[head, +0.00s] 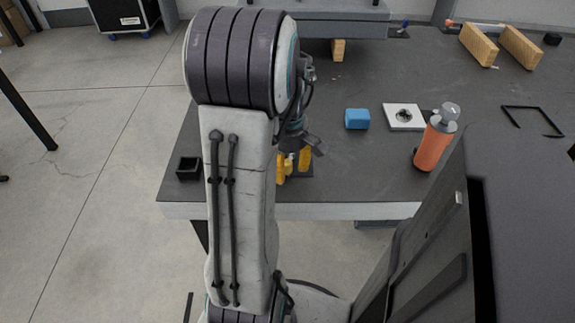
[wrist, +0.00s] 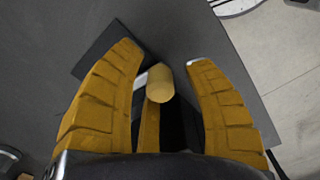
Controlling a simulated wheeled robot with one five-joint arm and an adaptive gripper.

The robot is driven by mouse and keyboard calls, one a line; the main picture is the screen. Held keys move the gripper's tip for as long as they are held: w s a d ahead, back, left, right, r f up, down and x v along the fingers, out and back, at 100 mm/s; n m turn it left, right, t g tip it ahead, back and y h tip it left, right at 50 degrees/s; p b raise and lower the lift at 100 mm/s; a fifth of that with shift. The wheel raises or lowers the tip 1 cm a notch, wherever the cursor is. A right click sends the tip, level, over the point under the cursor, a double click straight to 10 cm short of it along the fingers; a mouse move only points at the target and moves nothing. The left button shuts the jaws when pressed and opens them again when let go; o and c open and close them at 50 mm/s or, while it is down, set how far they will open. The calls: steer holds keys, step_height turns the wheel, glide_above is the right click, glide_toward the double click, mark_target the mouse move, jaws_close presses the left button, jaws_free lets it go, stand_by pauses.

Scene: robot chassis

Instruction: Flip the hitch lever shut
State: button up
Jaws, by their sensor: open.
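My gripper (head: 292,165) is open near the table's front edge, partly hidden behind my own arm in the head view. In the wrist view its two yellow fingers (wrist: 164,57) stand apart. Between them is a pale yellow rounded knob (wrist: 160,84), which appears to be the end of the hitch lever. A yellow bar (wrist: 150,126) and a light metal piece show beside it. A dark flat plate (wrist: 104,50) lies beneath. The fingers do not visibly close on the knob. The lever's pivot and its exact angle are hidden.
On the dark table (head: 350,175) are a blue block (head: 357,118), a white plate with a round fitting (head: 404,116), an orange bottle (head: 435,138) and a small black open box (head: 189,168). Wooden blocks (head: 478,45) stand at the back right. A dark panel (head: 425,250) rises at front right.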

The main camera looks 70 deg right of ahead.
steer(key=shift+o, duration=0.3)
jaws_close()
steer(key=shift+w+m, duration=0.7)
steer(key=shift+m, duration=0.7)
steer(key=shift+a, duration=0.1)
steer(key=shift+c, duration=0.3)
jaws_free()
step_height(320, 180, up, 12)
